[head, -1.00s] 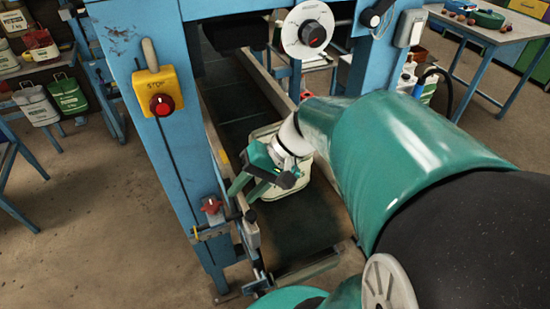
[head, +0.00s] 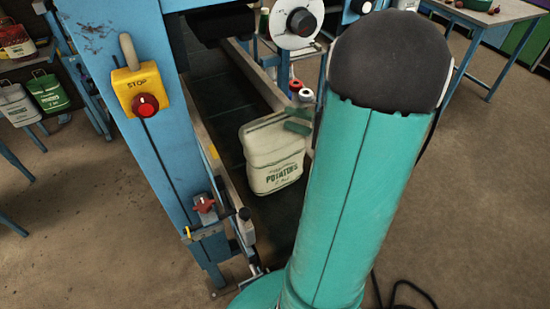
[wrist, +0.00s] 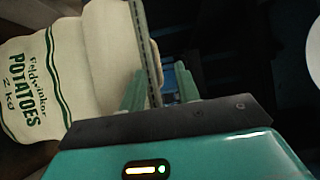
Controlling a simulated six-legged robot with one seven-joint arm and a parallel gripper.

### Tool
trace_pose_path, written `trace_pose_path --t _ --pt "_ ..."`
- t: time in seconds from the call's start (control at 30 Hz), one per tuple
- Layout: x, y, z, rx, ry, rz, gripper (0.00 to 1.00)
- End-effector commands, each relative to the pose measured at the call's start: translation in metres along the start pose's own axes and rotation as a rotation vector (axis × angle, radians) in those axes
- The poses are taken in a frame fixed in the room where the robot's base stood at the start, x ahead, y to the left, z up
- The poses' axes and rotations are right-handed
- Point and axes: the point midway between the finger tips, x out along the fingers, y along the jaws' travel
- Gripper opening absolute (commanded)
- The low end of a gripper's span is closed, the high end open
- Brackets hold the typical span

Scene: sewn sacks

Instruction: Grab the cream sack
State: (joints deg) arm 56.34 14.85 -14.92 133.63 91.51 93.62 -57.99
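The cream sack (head: 272,165), with green stripes and "POTATOES" lettering, stands on the dark conveyor belt inside the blue frame. In the wrist view the sack (wrist: 45,80) fills the left side, its lettering turned sideways. My gripper (wrist: 160,88) shows two green fingers with a gap between them. The left finger overlaps the sack's edge in the picture; the right finger is clear of it. I cannot tell whether a finger touches the sack. In the head view the green fingertips (head: 298,121) show at the sack's upper right; the rest of the gripper is hidden behind my arm.
The belt (head: 222,95) runs between side rails. A blue post (head: 160,190) with a yellow stop box (head: 140,90) stands on the left. Spools (head: 300,90) stand behind the sack. Other sacks, one green (head: 48,92), sit at far left.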

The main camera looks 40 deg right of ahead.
Motion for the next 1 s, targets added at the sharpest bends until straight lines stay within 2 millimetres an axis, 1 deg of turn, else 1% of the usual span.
trace_pose_path --t 0.03,0.1,0.27,0.53,0.63,0.83,0.87,1.0 --pt "0.009 0.000 0.000 0.000 -0.004 0.001 0.32" --pt "0.018 0.000 0.000 0.000 -0.004 0.000 0.32" --pt "0.029 0.001 -0.001 0.001 -0.004 0.001 0.32" --pt "0.069 0.004 -0.003 0.001 -0.006 0.001 0.32" --pt "0.076 0.004 -0.004 0.001 -0.003 0.002 0.32" --pt "0.077 0.004 -0.004 0.001 -0.002 0.002 0.32" --pt "0.076 0.004 -0.004 0.001 -0.003 0.002 0.30" --pt "0.076 0.004 -0.004 0.001 -0.003 0.002 0.03"
